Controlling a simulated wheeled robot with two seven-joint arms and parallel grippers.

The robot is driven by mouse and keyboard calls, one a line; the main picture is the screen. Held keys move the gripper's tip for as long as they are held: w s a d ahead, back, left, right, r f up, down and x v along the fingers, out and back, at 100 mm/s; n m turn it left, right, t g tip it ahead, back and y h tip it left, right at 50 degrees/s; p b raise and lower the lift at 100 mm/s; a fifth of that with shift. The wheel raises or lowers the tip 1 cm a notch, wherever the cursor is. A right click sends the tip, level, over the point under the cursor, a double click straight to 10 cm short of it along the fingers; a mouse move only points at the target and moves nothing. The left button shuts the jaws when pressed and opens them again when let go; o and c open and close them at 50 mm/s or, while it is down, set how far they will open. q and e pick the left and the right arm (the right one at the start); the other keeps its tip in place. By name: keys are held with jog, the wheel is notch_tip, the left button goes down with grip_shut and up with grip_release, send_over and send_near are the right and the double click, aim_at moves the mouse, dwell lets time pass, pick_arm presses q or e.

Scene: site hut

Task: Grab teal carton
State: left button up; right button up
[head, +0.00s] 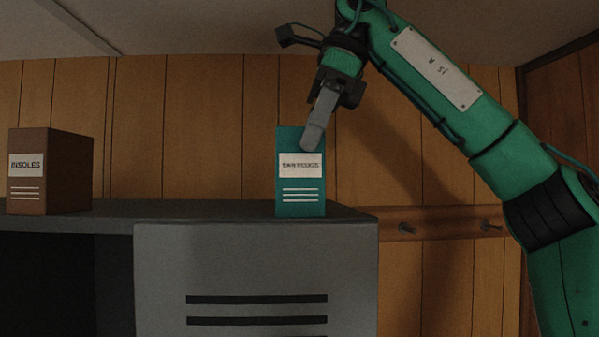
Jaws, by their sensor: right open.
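The teal carton (300,195) stands upright on top of the grey locker, near its right end and front edge. It has a white label and several white lines on its front. My right gripper (316,132) comes from the upper right and points down at the carton's top. One grey finger overlaps the carton's upper right front. The other finger is hidden, so I cannot tell whether the carton is between the fingers or whether they touch it. The right gripper is open. My left gripper is not in view.
A brown carton (28,190) labelled INSOLES stands on the locker top (180,212) at the left. The locker top between the two cartons is bare. A rail with pegs (440,224) runs along the wooden wall (200,120) to the right of the locker.

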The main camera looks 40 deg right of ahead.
aim_at(298, 163)
jog(key=x, duration=0.3)
jog(key=shift+w+f, duration=0.15)
jog(key=shift+f, duration=0.05)
jog(key=shift+a+f, duration=0.25)
jog(key=shift+f, duration=0.15)
jog(key=shift+c, duration=0.2)
jog(key=c, duration=0.9)
jog(key=shift+r, duration=0.1)
